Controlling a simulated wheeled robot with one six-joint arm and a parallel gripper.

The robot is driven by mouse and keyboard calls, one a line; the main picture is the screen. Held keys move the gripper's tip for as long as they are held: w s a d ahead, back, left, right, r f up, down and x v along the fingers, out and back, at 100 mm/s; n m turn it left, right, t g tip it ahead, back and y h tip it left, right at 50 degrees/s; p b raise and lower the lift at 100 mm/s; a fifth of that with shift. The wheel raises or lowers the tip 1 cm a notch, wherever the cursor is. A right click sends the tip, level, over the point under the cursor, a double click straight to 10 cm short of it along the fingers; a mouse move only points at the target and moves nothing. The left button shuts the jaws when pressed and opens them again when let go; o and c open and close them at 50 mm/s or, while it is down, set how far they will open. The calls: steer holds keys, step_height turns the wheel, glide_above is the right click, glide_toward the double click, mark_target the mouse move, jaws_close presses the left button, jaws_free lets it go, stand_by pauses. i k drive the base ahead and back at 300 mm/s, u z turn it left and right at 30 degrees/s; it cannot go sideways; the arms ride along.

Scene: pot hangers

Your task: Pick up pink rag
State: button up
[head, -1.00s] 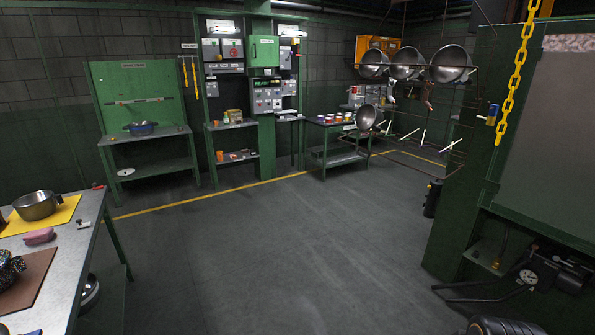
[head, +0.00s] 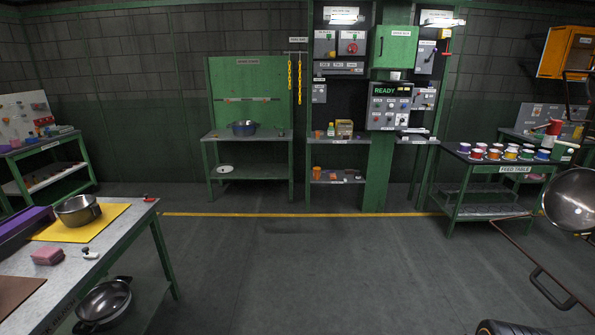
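A folded pink rag (head: 47,256) lies on the grey workbench (head: 128,228) at the lower left of the head view. It sits between a yellow mat (head: 98,228) and a brown mat (head: 15,292), apart from both or nearly so. My gripper does not show in the head view.
A steel pot (head: 77,210) stands on the yellow mat, beside a purple case (head: 22,230). A small dark-and-white item (head: 89,253) lies right of the rag. A pan (head: 104,300) is under the bench. The middle floor is open; pot hanger bars (head: 545,275) are at right.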

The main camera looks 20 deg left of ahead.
mark_target(46, 255)
steer(key=u, duration=0.95)
steer(key=i, duration=1.8)
steer(key=u, duration=2.2)
steer(key=i, duration=2)
steer(key=u, duration=0.45)
